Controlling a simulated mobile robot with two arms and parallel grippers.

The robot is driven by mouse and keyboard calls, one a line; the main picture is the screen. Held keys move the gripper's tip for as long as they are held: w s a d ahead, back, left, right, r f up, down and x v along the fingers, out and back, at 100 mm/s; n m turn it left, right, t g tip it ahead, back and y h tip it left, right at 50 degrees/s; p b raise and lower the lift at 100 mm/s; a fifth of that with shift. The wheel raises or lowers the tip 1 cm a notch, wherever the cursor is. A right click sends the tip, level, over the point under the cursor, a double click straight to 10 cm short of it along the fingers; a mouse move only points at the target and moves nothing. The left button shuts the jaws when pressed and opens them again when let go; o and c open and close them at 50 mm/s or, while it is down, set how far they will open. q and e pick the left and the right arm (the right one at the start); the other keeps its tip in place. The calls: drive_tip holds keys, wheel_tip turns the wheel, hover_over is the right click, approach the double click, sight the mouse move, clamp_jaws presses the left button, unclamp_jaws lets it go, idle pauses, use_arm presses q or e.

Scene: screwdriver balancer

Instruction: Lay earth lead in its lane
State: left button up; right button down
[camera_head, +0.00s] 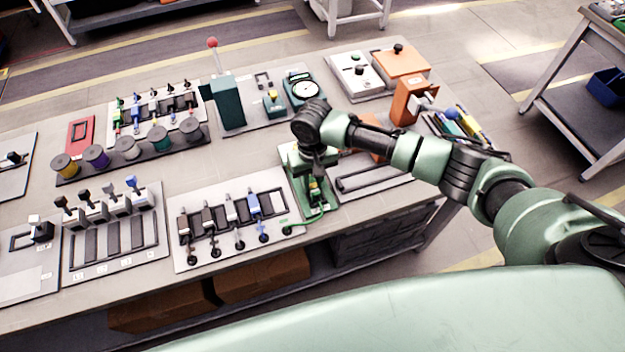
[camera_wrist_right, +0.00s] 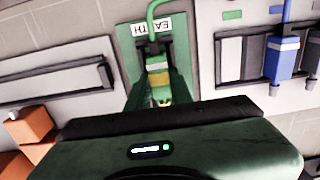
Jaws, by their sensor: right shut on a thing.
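The earth lead (camera_head: 315,187) is a green and yellow plug with a green cable. The cable runs to a round black end (camera_head: 287,230) at the board's front edge. My right gripper (camera_head: 314,178) points down and is shut on the lead, over the green earth lane (camera_head: 297,160). In the right wrist view the lead (camera_wrist_right: 158,80) lies along the green lane (camera_wrist_right: 130,60), beside a white label reading EARTH. I cannot tell whether the lead touches the lane floor. My left gripper is not in view.
Left of the lane, a white board (camera_head: 185,255) holds several leads in dark lanes, including a blue one (camera_head: 254,204). A slotted grey tray (camera_head: 375,178) lies to the right. Behind stand a teal lever press (camera_head: 228,105) and a round dial (camera_head: 304,88).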

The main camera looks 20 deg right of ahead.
drive_tip(key=c, duration=1.2)
unclamp_jaws()
drive_tip(key=shift+o, duration=0.2)
drive_tip(key=shift+r+b, duration=0.5)
drive_tip(key=shift+r, duration=3.4)
